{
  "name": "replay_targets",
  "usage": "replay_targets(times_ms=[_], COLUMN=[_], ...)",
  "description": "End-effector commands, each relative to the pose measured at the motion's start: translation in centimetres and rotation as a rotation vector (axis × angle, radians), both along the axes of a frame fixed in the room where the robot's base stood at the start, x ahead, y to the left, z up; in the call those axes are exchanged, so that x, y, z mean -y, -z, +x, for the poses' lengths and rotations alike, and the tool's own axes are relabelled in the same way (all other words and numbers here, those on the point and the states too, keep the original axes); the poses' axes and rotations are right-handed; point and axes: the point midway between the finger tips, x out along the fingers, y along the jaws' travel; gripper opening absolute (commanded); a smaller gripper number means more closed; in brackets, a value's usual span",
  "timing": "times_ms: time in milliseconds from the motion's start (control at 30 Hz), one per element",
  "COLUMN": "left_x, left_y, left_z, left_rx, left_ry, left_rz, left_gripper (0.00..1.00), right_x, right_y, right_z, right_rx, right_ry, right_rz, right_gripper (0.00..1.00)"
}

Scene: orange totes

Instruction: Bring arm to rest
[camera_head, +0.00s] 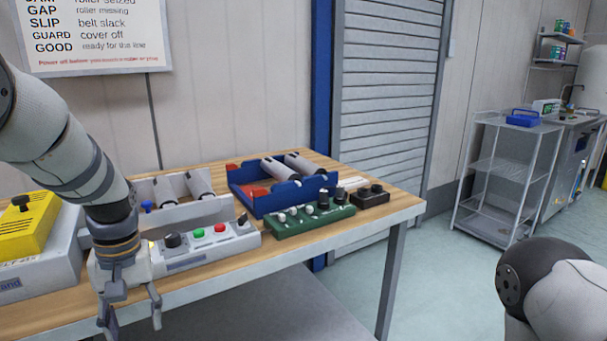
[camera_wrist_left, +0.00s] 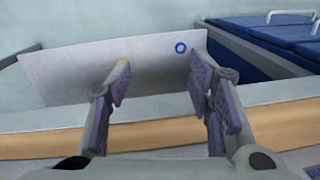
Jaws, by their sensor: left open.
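My left arm comes in from the left. Its gripper (camera_head: 131,322) points down at the front edge of the workbench (camera_head: 345,235), in front of the grey control box. Its fingers are apart with nothing between them. In the left wrist view the open left gripper (camera_wrist_left: 158,85) has the wooden bench edge (camera_wrist_left: 160,128) below and beyond its fingers, and a pale panel (camera_wrist_left: 70,72) with a blue ring mark behind them. Part of my right arm (camera_head: 560,295) shows at the lower right; its gripper is out of view.
On the bench are a yellow box (camera_head: 28,228), a grey control box with buttons (camera_head: 205,245), a blue tray (camera_head: 238,178) holding rollers, a green block with knobs (camera_head: 310,219) and a black block (camera_head: 372,196). A wire-shelf cart (camera_head: 495,170) stands at right. Floor between is clear.

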Motion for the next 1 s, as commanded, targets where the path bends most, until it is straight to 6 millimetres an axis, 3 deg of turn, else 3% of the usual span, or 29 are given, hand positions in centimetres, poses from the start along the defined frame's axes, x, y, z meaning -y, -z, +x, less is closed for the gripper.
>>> replay_targets(times_ms=[33, 100, 167, 233, 300, 400, 500, 633, 1000], left_x=[0.1, 0.3, 0.7, 1.5, 2.5, 4.2, 5.4, 6.2, 6.1], left_y=[4.3, 9.9, 14.3, 18.5, 21.3, 22.8, 22.6, 22.2, 22.2], left_z=[-2.2, -5.7, -9.5, -15.0, -20.8, -27.8, -32.3, -34.4, -34.3], left_rx=[-0.033, -0.052, -0.068, -0.087, -0.098, -0.104, -0.100, -0.091, -0.086], left_ry=[0.028, 0.081, 0.136, 0.203, 0.271, 0.348, 0.393, 0.416, 0.415], left_rz=[0.005, 0.013, 0.016, 0.007, -0.012, -0.049, -0.082, -0.100, -0.099], left_gripper=[0.47, 0.47, 0.47, 0.47, 0.47, 0.47, 0.47, 0.47, 0.47], right_x=[0.0, 0.0, 0.0, 0.0, 0.0, 0.0, 0.0, 0.0, 0.0], right_y=[0.0, 0.0, 0.0, 0.0, 0.0, 0.0, 0.0, -0.1, 0.0], right_z=[0.0, -0.1, -0.1, -0.1, -0.1, -0.1, -0.1, -0.1, -0.1], right_rx=[-0.002, -0.002, -0.003, -0.003, -0.003, -0.003, -0.002, -0.002, -0.003], right_ry=[0.000, 0.000, 0.000, 0.000, 0.000, 0.000, 0.000, 0.000, 0.000], right_rz=[0.000, 0.000, 0.000, 0.000, 0.000, 0.000, 0.000, 0.000, 0.000], right_gripper=[0.40, 0.40, 0.40, 0.40, 0.40, 0.40, 0.40, 0.40, 0.40])
